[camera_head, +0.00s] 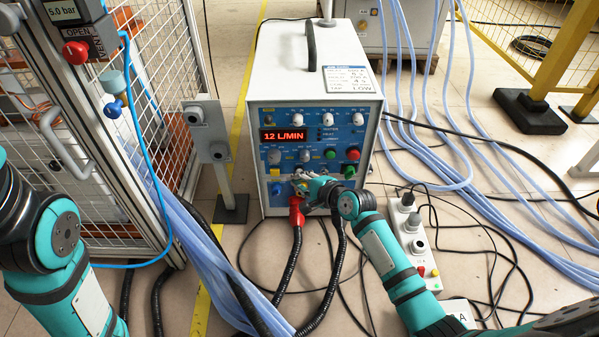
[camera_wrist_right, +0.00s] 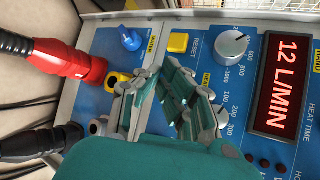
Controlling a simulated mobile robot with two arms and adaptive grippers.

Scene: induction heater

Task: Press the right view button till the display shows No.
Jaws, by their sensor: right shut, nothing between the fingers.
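The heater's red display (camera_head: 284,135) reads "12 L/MIN" and shows the same text, turned sideways, in the right wrist view (camera_wrist_right: 285,86). My right gripper (camera_head: 303,186) is in front of the lower part of the blue front panel (camera_head: 347,108), below the display. In the right wrist view its fingers (camera_wrist_right: 170,85) are shut and empty, close to the panel. Whether they touch it I cannot tell. They hide part of the panel, and I cannot make out which button is the right view button. My left arm shows at the left edge, its gripper out of view.
A red plug (camera_wrist_right: 75,66) and a black connector (camera_wrist_right: 45,140) with hoses sit beside the fingers. A yellow reset button (camera_wrist_right: 178,43), a blue knob (camera_wrist_right: 131,39) and a grey dial (camera_wrist_right: 231,45) are nearby. A power strip (camera_head: 412,238) and cables lie on the floor.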

